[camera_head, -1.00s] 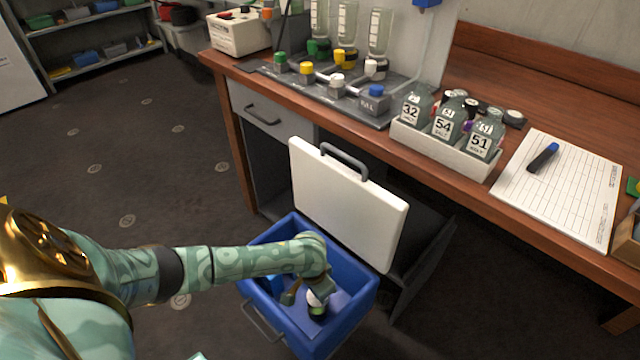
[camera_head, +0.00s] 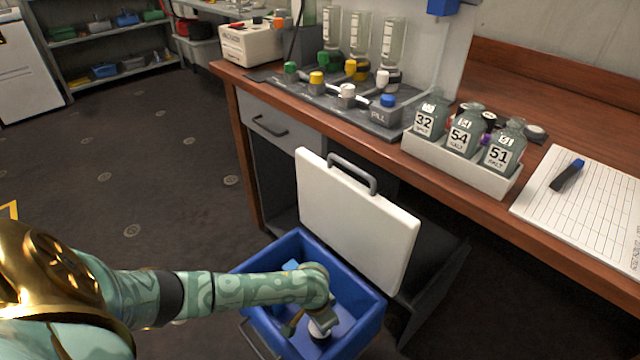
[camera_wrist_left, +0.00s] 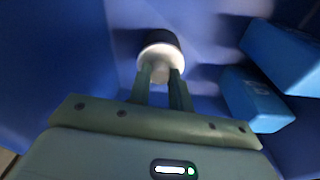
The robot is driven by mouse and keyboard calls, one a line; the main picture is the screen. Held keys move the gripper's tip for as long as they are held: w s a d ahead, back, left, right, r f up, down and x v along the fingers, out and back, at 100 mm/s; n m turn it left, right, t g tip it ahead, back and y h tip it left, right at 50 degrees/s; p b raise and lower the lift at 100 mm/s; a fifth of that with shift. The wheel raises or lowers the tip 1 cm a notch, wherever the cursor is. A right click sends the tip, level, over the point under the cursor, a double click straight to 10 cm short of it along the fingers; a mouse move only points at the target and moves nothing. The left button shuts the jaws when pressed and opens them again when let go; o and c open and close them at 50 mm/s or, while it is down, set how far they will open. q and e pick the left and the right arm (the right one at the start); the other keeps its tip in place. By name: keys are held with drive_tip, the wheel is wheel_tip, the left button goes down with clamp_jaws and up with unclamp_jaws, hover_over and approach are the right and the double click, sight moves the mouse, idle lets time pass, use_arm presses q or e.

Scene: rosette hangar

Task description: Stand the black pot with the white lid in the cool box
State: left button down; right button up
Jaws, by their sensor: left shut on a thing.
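The black pot with the white lid (camera_wrist_left: 162,50) is inside the cool box. My left gripper (camera_wrist_left: 161,80) is shut on the narrow white knob of its lid. The pot's white lid (camera_head: 322,327) also shows below my left gripper (camera_head: 318,312) in the head view. The cool box (camera_head: 372,318) is blue, and its white lid (camera_head: 357,217) stands open at the back. Whether the pot's base touches the box floor is hard to tell. My right gripper is not in view.
Blue blocks (camera_wrist_left: 285,55) lie in the cool box beside the pot, to the right in the wrist view. The wooden bench (camera_head: 470,190) behind carries a rack of labelled bottles (camera_head: 462,160) and a paper sheet (camera_head: 590,205). The floor at left is clear.

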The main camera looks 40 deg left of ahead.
use_arm(q)
drive_tip(key=shift+r+p, duration=0.1)
drive_tip(key=shift+p, duration=0.5)
idle(0.7)
drive_tip(key=shift+f, duration=0.25)
idle(0.9)
drive_tip(key=shift+p, duration=0.45)
drive_tip(key=c, duration=0.7)
unclamp_jaws()
